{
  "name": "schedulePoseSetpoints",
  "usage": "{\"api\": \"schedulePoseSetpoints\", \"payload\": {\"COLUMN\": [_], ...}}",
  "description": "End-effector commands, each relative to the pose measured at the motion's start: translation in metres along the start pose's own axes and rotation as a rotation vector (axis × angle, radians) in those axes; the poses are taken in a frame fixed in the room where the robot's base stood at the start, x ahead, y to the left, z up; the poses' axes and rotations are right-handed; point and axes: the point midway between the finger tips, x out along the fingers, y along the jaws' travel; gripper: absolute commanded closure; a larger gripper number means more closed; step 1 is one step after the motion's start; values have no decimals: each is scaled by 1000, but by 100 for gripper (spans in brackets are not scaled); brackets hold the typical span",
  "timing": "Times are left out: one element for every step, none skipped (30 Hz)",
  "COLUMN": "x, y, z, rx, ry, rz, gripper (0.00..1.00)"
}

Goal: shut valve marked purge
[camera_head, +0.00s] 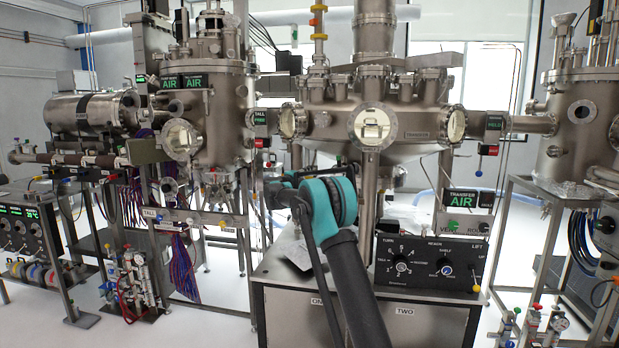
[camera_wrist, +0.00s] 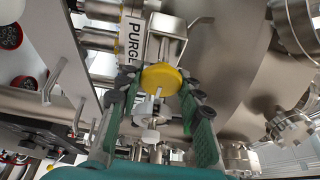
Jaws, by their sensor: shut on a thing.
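In the wrist view, the purge valve has a round yellow knob (camera_wrist: 160,77) beside a white label reading PURGE (camera_wrist: 131,40). My gripper (camera_wrist: 161,88) has its two green fingers on either side of this knob, with the dark fingertip pads at its edges, and is shut on it. A pale metal stem and small fittings (camera_wrist: 151,110) show between the fingers, past the knob. In the head view, my teal and black arm reaches in at the middle. I cannot make out the gripper or the purge knob there.
In the wrist view, a large metal vessel (camera_wrist: 255,75) fills the right, and a panel with metal handles and red knobs (camera_wrist: 10,32) stands at left. In the head view, a control box with dials (camera_head: 430,264) sits on the cabinet right of my arm.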

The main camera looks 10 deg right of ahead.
Motion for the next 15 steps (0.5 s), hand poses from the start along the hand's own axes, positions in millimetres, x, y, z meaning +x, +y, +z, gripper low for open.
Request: {"api": "schedulePoseSetpoints", "payload": {"x": [0,0,0,0,0,0,0,0,0,0,0,0,0,0,0], "y": [1,1,1,1,1,1,1,1,1,1,1,1,1,1,0], "z": [-1,-1,-1,-1,-1,-1,-1,-1,-1,-1,-1,-1,0,0,0], "rx": [2,2,2,2,1,1,1,1,1,1,0,0,0,0,0], "ry": [2,2,2,2,2,2,2,2,2,2,1,1,1,1,1], "rz": [2,2,2,2,2,2,2,2,1,1,1,1,1,1,1], "gripper": [93,93,93,93,93,59,56,52,47,43,42,42,42,42,42]}}
